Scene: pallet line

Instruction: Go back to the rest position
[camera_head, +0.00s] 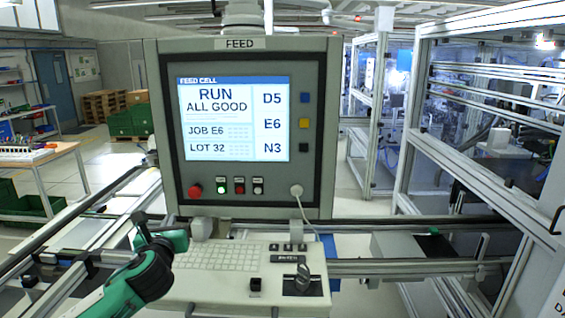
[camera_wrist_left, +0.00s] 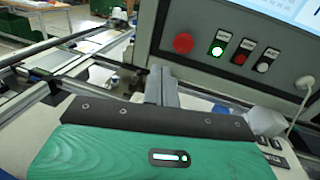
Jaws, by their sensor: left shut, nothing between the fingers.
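My left gripper (camera_head: 165,232) is in front of the lower left part of the feed console, at the left end of the keyboard shelf. Its green and dark arm comes in from the lower left. In the left wrist view its two grey fingers (camera_wrist_left: 162,86) are together with nothing between them, beyond the black plate and green hand. The fingers appear apart from the console front. My right gripper is not in view.
The feed console (camera_head: 327,140) shows "RUN ALL GOOD" on its screen (camera_head: 232,118). A red button (camera_head: 195,190) is at its lower left. A keyboard shelf (camera_head: 210,288) juts out below, with a light grey block (camera_head: 201,228) close to my gripper. Metal rails (camera_head: 400,268) run alongside.

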